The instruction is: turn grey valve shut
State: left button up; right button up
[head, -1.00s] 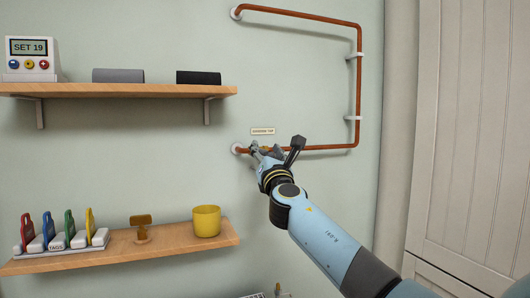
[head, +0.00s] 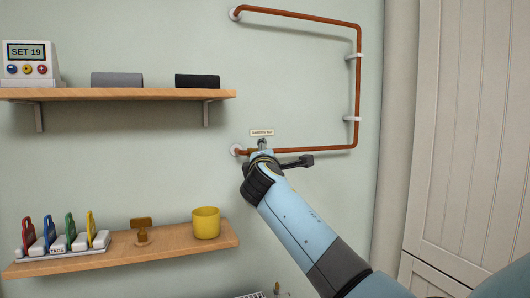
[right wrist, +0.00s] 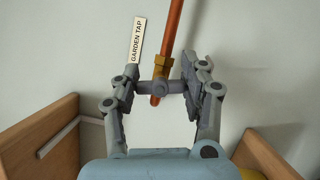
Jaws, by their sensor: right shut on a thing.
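The grey valve (right wrist: 158,87) shows in the right wrist view as a grey bar lying across the copper pipe (right wrist: 173,38), roughly at right angles to it, beside a brass fitting (right wrist: 162,67). My right gripper (right wrist: 160,91) has a finger at each end of the bar and is shut on it. In the head view my right gripper (head: 262,146) is at the lower pipe run (head: 325,149), just under the small label (head: 262,132). It hides most of the valve there. The label (right wrist: 136,42) reads "GARDEN TAP" in the right wrist view. My left gripper is not in view.
A wooden shelf (head: 180,240) below left carries a yellow cup (head: 206,222), a brown item (head: 141,229) and a rack of coloured tags (head: 62,242). An upper shelf (head: 130,94) holds a display box (head: 28,62). A panelled door (head: 470,140) stands at the right.

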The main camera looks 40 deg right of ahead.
jog(key=shift+f+m+g+p, duration=0.1)
jog(key=shift+m+g+p, duration=0.4)
jog(key=shift+m, duration=0.8)
jog(key=o, duration=1.2)
jog(key=v, duration=1.2)
jog(key=shift+s, duration=0.1)
